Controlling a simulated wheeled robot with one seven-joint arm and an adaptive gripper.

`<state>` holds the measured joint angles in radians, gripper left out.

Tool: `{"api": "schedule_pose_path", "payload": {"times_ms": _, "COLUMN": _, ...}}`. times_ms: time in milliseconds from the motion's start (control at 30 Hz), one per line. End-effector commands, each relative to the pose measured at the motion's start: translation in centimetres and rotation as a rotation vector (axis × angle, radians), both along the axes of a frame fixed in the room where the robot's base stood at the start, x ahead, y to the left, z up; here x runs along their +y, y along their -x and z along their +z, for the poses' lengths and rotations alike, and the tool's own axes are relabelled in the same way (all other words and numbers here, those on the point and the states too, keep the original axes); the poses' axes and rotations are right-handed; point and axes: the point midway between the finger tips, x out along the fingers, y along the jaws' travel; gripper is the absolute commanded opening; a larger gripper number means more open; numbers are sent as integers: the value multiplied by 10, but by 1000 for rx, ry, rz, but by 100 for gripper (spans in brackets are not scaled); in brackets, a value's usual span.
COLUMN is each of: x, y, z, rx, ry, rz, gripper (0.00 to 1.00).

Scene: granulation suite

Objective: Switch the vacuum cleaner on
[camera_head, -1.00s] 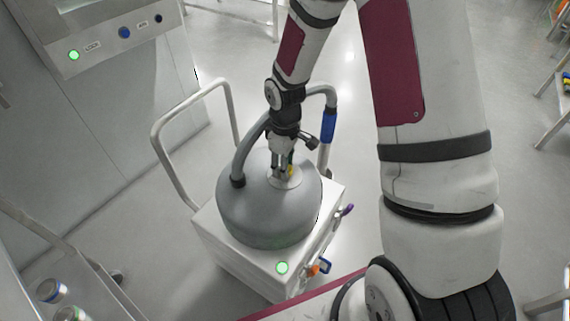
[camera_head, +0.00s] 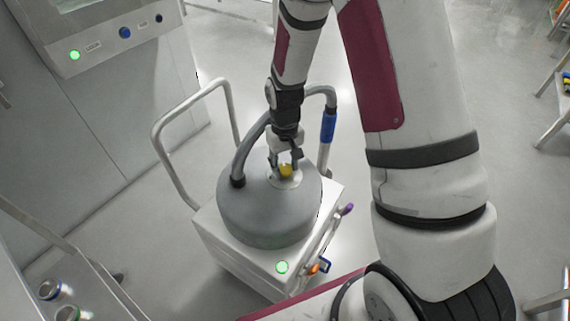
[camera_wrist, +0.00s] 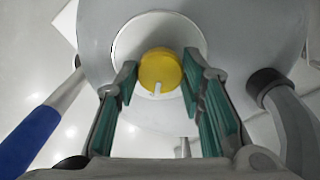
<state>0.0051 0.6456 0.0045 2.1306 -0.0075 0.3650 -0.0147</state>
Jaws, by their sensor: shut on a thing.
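The vacuum cleaner (camera_head: 262,215) is a grey domed drum on a white square base. A yellow knob (camera_head: 285,169) with a white pointer mark sits on a pale round plate (camera_head: 291,182) on top of the drum. In the wrist view, the knob (camera_wrist: 160,68) lies between the green-padded fingers, with its pointer toward the bottom of the picture. My gripper (camera_head: 284,161) points down over the drum and is shut on the knob; the finger contact is hard to see. A round green light (camera_head: 282,267) glows on the front of the base.
A grey hose (camera_head: 240,155) arches from the drum, with a blue-gripped wand (camera_head: 328,127) at the right. A metal push handle (camera_head: 158,150) stands at the left. Metal cans (camera_head: 50,290) stand lower left.

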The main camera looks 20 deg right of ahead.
Motion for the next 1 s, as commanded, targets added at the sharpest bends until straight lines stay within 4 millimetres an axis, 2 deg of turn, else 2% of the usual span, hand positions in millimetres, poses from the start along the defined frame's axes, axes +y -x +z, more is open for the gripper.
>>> {"api": "schedule_pose_path", "payload": {"times_ms": 567, "x": 0, "y": 1, "z": 0, "rx": 2, "ry": 0, "rz": -32, "gripper": 8}}
{"api": "schedule_pose_path", "payload": {"times_ms": 600, "x": 0, "y": 1, "z": 0, "rx": 2, "ry": 0, "rz": -32, "gripper": 43}}
{"api": "schedule_pose_path", "payload": {"times_ms": 667, "x": 0, "y": 1, "z": 0, "rx": 2, "ry": 0, "rz": -31, "gripper": 56}}
{"api": "schedule_pose_path", "payload": {"times_ms": 1000, "x": 0, "y": 0, "z": 2, "rx": 0, "ry": 0, "rz": -30, "gripper": 56}}
